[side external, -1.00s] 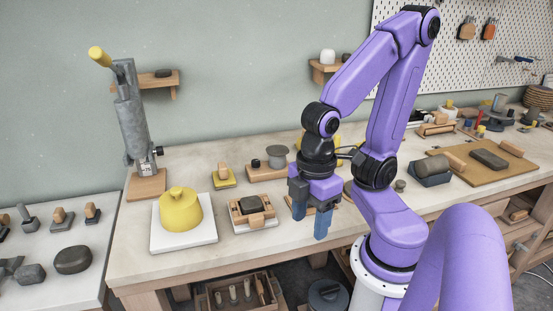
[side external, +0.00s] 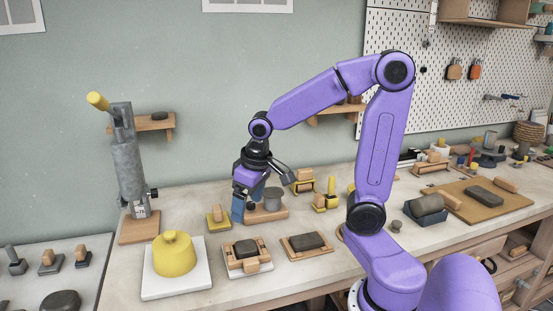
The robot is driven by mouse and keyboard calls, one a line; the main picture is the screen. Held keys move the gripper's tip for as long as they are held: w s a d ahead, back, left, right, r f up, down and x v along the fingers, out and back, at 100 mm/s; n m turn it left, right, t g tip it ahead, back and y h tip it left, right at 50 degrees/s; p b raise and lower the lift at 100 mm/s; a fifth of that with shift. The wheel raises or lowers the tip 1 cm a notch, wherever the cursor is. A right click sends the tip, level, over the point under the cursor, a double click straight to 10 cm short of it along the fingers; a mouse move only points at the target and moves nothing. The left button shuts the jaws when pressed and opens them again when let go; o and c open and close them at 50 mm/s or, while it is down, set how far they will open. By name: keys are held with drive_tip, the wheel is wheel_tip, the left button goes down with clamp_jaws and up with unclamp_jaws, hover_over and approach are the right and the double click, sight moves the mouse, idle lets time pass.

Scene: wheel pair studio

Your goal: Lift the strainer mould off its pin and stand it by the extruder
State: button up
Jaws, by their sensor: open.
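The extruder (side external: 128,160), a grey upright barrel with a yellow-ended lever, stands on a wooden base at the left. A wooden board (side external: 278,214) near the middle carries a grey, wide-topped round piece (side external: 273,199), which looks like the strainer mould; I cannot see a pin under it. My gripper (side external: 247,208) is open, pointing down at the left part of this board, just left of the grey piece. Its blue fingers cover that part, where a small dark piece stood earlier. I cannot tell whether anything is between the fingers.
A yellow lidded pot (side external: 172,254) stands on a white slab in front of the extruder. A yellow-based block (side external: 219,216) is close left of my gripper. Wooden trays with dark blocks (side external: 246,249) lie in front. Some bench beside the extruder base is clear.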

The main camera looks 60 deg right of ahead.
drive_tip(key=w+d+r+m+h, duration=0.1)
drive_tip(key=w+d+m, duration=0.35)
drive_tip(key=d, duration=0.55)
drive_tip(key=m+h, duration=0.2)
drive_tip(key=m, duration=0.3)
approach(271, 189)
drive_tip(key=shift+t, duration=0.3)
drive_tip(key=x, duration=1.2)
drive_tip(key=shift+s+d+f, duration=0.15)
drive_tip(key=shift+s+f, duration=0.05)
drive_tip(key=shift+f, duration=0.15)
drive_tip(key=c, duration=1.2)
drive_tip(key=shift+c, duration=0.9)
drive_tip(key=shift+r, duration=0.25)
